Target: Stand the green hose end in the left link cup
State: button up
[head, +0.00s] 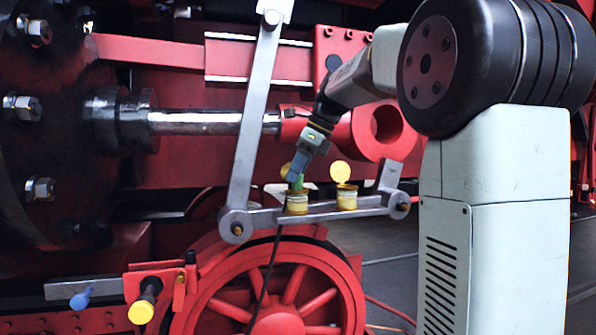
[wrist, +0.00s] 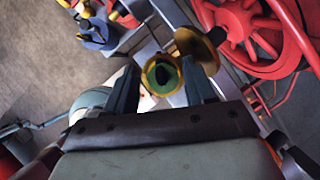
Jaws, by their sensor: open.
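The green hose end (head: 299,184) shows as a small green piece at the mouth of the left link cup (head: 297,205), a yellow cup on the grey link bar. In the wrist view the green hose end (wrist: 166,76) appears as a green ring with a dark centre, inside the yellow rim of the left link cup (wrist: 147,77). Its lower part is hidden in the cup. My gripper (head: 299,174) is just above the cup, pointing down. In the wrist view my gripper (wrist: 160,70) is open, with one finger on each side of the green hose end and visible gaps.
The left cup's yellow lid (wrist: 196,48) stands open beside it. The right link cup (head: 346,199) has its lid (head: 340,171) open. A slanted steel lever (head: 255,120) is left of my gripper. A red spoked wheel (head: 280,295) and thin dark hose (head: 267,275) are below.

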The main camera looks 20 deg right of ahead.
jog(key=v, duration=1.4)
jog(key=s+a+f+n+t+h, duration=0.1)
jog(key=s+a+f+n+h, duration=0.1)
jog(key=s+f+n, duration=1)
jog(key=s+a+f+n+t+h, duration=0.1)
jog(key=s+a+f+n+h, duration=0.1)
jog(key=s+f+n, duration=0.9)
notch_tip(320, 180, down, 9)
jog(key=shift+s+a+f+n+t+h, duration=0.1)
jog(key=shift+s+a+n+t+h, duration=0.25)
jog(key=shift+s+a, duration=0.4)
